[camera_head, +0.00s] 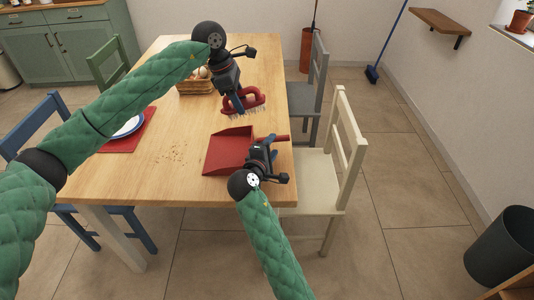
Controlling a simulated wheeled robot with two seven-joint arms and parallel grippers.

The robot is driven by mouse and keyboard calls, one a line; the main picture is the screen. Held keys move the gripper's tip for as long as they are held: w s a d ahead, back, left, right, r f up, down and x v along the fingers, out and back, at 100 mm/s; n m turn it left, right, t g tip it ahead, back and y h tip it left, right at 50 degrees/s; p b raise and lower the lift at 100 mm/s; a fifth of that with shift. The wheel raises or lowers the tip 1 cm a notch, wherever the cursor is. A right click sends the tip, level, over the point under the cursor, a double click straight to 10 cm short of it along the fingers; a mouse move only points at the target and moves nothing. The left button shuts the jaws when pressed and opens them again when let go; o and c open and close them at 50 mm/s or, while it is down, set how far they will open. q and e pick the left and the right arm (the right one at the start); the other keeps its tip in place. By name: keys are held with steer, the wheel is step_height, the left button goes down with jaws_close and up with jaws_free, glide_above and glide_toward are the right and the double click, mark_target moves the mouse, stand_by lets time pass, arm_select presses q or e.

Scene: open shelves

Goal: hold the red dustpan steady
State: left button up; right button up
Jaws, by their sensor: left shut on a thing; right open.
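The red dustpan (227,150) lies on the wooden table near its right front corner, its handle pointing right. My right gripper (268,143) is open at the handle side of the dustpan, and the handle end shows just past the fingers. Whether the fingers touch the handle is hidden. My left gripper (238,104) is shut on a red brush (256,99) with pale bristles pointing down. The brush is behind the dustpan and apart from it. I cannot tell whether its bristles touch the table.
Crumbs (172,156) lie on the table (140,185) left of the dustpan. A basket (194,88) with eggs stands farther back. A plate (128,127) sits on a red mat at the left. A cream chair (318,180) and a grey chair (303,97) stand along the right edge.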

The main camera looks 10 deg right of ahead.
mark_target(276, 141)
steer(key=x, duration=0.7)
steer(key=shift+w, duration=0.15)
steer(key=shift+c, duration=0.3)
jaws_close()
